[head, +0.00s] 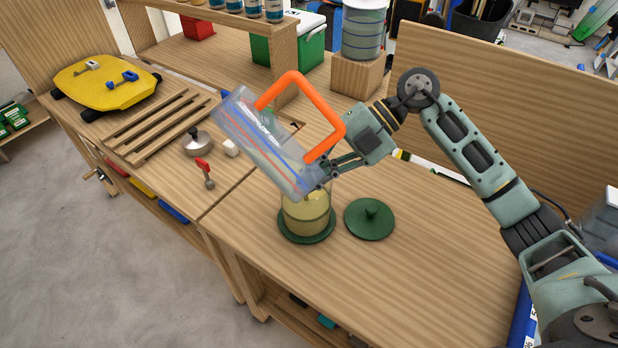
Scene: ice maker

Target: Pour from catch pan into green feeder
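A clear container with an orange handle (262,140), which I take to be the catch pan, is tilted steeply with its lower right end over the green feeder. The green feeder is a clear jar (306,212) on a round green base (304,238), with pale yellow contents. Its top is partly hidden by the container. My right gripper (338,163) is at the lower end of the orange handle and appears shut on it. The fingertips are partly hidden. A round green lid (370,219) with a knob lies on the table right of the feeder. My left gripper is not in view.
The wooden table (420,260) is clear right of and in front of the lid. A metal pot with a black knob (197,144), a red-handled scoop (206,174) and a wooden rack (155,125) are left. A striped jar (364,30) stands on a block behind.

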